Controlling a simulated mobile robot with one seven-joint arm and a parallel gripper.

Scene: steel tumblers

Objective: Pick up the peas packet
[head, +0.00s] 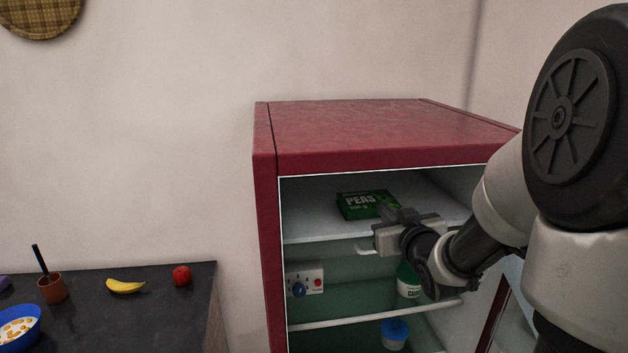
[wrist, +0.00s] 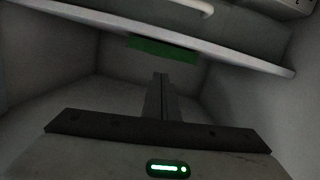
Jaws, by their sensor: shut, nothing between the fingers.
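The peas packet (head: 358,203) is a flat green packet with white lettering. It lies on the top shelf (head: 310,229) inside the open red fridge (head: 390,133). In the wrist view the packet (wrist: 165,49) shows as a green strip beyond my fingers. My gripper (head: 384,210) is in the fridge opening, just in front of the packet's right side and overlapping it in the head view. In the wrist view the fingers (wrist: 160,78) are together, with nothing between them. Whether they touch the packet cannot be told.
A green-and-white container (head: 408,281) and a blue-lidded tub (head: 395,334) are lower down. The dark counter (head: 145,320) at left holds a banana (head: 125,287) and a red apple (head: 182,275).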

